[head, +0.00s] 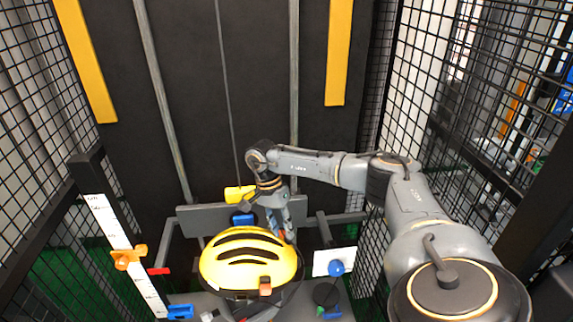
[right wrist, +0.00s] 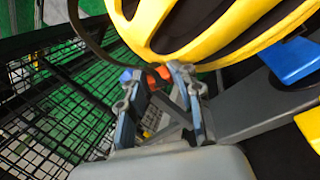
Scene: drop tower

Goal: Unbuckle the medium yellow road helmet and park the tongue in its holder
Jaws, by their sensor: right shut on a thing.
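The yellow helmet (head: 235,272) with black vents sits in the middle of the head view; its rim and shell (right wrist: 225,50) fill the top of the right wrist view. My right gripper (head: 284,233) is at the helmet's far right side. In the right wrist view, my right gripper (right wrist: 157,78) is shut on a small orange-red buckle part (right wrist: 153,80) just below the helmet rim. A black strap (right wrist: 88,38) runs down beside the shell to the buckle. The fingers partly hide the buckle, so I cannot tell whether its tongue is in. I cannot make out the tongue holder. My left gripper is out of view.
A white ruler post (head: 123,255) with an orange slider (head: 128,257) stands left of the helmet. A white plate (head: 321,262) with a blue knob (head: 336,268) is to its right. A blue block (head: 242,219) and yellow piece (head: 236,194) are behind. Mesh cage walls stand on both sides.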

